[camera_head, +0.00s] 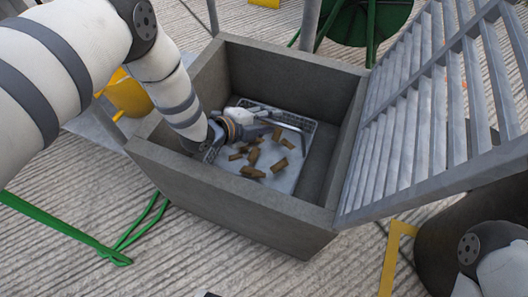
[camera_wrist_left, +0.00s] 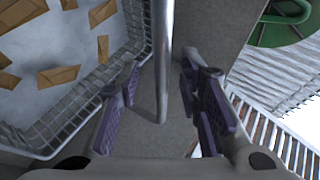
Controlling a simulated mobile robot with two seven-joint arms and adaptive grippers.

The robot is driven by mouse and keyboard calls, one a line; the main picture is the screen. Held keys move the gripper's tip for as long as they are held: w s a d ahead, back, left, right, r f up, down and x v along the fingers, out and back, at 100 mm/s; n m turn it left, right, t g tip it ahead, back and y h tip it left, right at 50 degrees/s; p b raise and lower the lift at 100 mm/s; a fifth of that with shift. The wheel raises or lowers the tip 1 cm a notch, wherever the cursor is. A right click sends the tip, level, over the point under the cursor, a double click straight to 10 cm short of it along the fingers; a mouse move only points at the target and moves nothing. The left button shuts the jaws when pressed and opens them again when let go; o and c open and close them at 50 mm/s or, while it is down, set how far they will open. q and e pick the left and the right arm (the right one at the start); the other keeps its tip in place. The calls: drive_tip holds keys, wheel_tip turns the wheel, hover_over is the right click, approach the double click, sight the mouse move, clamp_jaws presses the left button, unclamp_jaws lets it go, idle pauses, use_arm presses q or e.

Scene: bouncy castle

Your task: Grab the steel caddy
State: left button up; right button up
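The steel caddy (camera_head: 292,172) is a wire-walled tray with a pale floor, holding several brown blocks. It sits inside a deep grey box (camera_head: 245,212). In the left wrist view its mesh wall (camera_wrist_left: 75,125) is on the left, and a round grey bar (camera_wrist_left: 162,60), which looks like its handle, runs down the middle. My left gripper (camera_head: 270,122) reaches down into the box at the caddy's far side. In the left wrist view the gripper (camera_wrist_left: 160,88) is open, with one purple-padded finger on each side of the bar, a gap showing at both. My right gripper is not in view.
A slatted grey lid (camera_head: 420,120) stands open along the box's right side. Box walls surround the caddy closely. A yellow bracket (camera_head: 394,258) lies at lower right, green tubing (camera_head: 70,232) at left, and a green round object (camera_head: 360,18) behind.

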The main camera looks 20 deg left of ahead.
use_arm(q)
drive_tip(key=shift+w+d, duration=0.1)
drive_tip(key=shift+w, duration=0.1)
clamp_jaws()
drive_tip(key=shift+r, duration=0.1)
